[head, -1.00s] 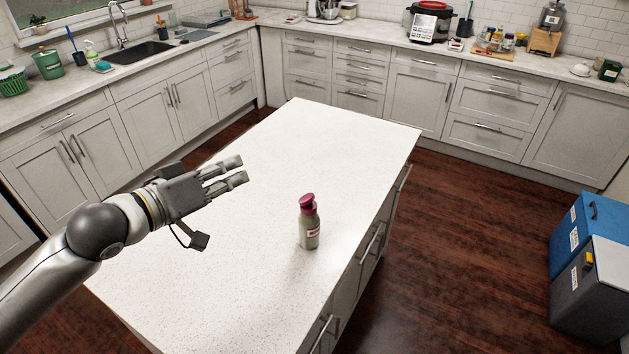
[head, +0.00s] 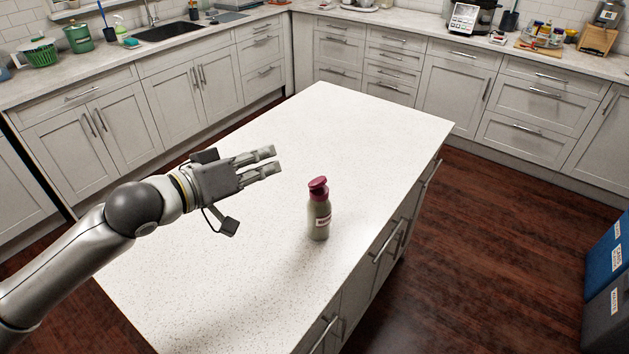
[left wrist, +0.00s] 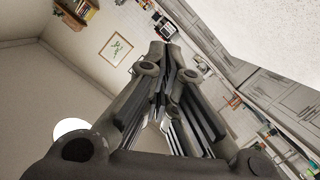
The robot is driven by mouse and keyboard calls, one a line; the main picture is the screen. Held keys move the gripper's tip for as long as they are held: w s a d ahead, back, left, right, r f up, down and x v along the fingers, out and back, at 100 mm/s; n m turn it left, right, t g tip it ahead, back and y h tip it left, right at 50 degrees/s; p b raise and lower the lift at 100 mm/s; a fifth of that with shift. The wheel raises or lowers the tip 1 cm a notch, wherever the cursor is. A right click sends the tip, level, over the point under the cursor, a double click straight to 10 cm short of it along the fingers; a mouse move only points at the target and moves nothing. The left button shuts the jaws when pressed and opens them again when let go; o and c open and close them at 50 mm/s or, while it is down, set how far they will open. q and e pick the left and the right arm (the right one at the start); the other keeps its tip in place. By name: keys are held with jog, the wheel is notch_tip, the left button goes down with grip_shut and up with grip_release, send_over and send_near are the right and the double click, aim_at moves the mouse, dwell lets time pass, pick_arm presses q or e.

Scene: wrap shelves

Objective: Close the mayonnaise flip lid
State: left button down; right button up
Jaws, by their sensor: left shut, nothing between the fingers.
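The mayonnaise bottle (head: 319,222) stands upright on the white island top, near its right edge. Its body is grey-beige with a small label. Its dark red flip lid (head: 318,185) looks tilted up on top, but the hinge is too small to make out. My left gripper (head: 276,161) is left of the bottle and apart from it, with its fingers pointing right. It is shut and empty. In the left wrist view the fingers (left wrist: 165,55) come together at the tips, and no bottle shows there. My right gripper is not in view.
The island top (head: 240,270) is otherwise clear. Counters with a sink (head: 168,32) and kitchen items run along the back and left walls. Blue and grey bins (head: 605,270) stand on the floor at the right.

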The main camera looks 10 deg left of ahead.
pick_arm(q)
jog(key=f, duration=0.2)
jog(key=p, duration=0.3)
send_over(313, 184)
jog(key=a, duration=0.2)
jog(key=f, duration=0.2)
jog(key=d+f, duration=0.1)
jog(key=f, duration=0.1)
jog(key=shift+d, duration=0.2)
jog(key=shift+s+d+f+p, duration=0.2)
jog(key=shift+d+f+p, duration=0.05)
jog(key=shift+f+p, duration=0.15)
jog(key=shift+f, duration=0.15)
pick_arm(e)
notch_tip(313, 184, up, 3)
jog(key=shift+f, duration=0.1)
pick_arm(q)
jog(key=shift+w, duration=0.2)
